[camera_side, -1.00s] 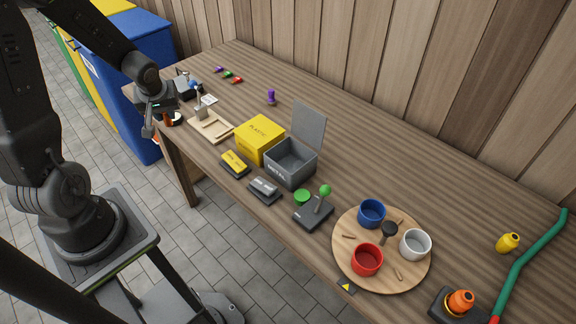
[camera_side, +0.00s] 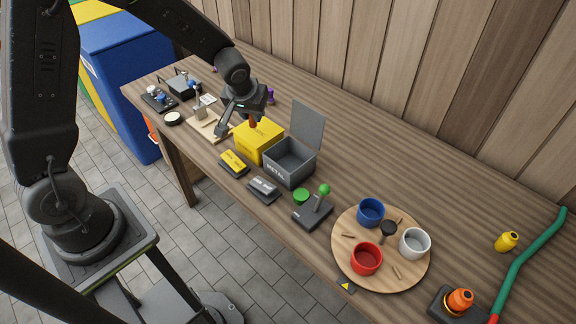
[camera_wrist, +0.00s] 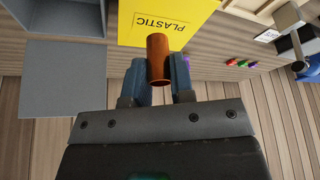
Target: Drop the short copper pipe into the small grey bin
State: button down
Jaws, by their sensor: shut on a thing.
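The short copper pipe (camera_wrist: 158,58) is held between the two fingers of my gripper (camera_wrist: 158,82) in the wrist view. In the side view my gripper (camera_side: 250,117) is above the yellow bin, and the pipe (camera_side: 253,123) shows only as a small reddish-brown piece below it. The small grey bin (camera_side: 290,164) is labelled METAL and stands open, with its grey lid (camera_side: 308,125) raised behind it. The bin is to the right of my gripper in the side view. In the wrist view the grey bin (camera_wrist: 62,18) is at the upper left, apart from the pipe.
The yellow PLASTIC box (camera_side: 258,142) stands directly beside the grey bin; it also shows in the wrist view (camera_wrist: 150,14). A yellow pedal (camera_side: 234,163) and a grey one (camera_side: 263,189) lie in front. A green-knobbed lever (camera_side: 316,207) and a round board (camera_side: 347,266) with cups are to the right.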

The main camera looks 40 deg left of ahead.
jog(key=w+d+m+h, duration=0.1)
jog(key=w+d+m, duration=0.2)
jog(key=d, duration=0.9)
jog(key=shift+s+d+f, duration=0.1)
jog(key=shift+f, duration=1.4)
jog(key=shift+s+f, duration=0.1)
jog(key=shift+f, duration=1.35)
jog(key=c, duration=0.9)
grip_release()
jog(key=v, duration=1.4)
jog(key=shift+s, duration=0.2)
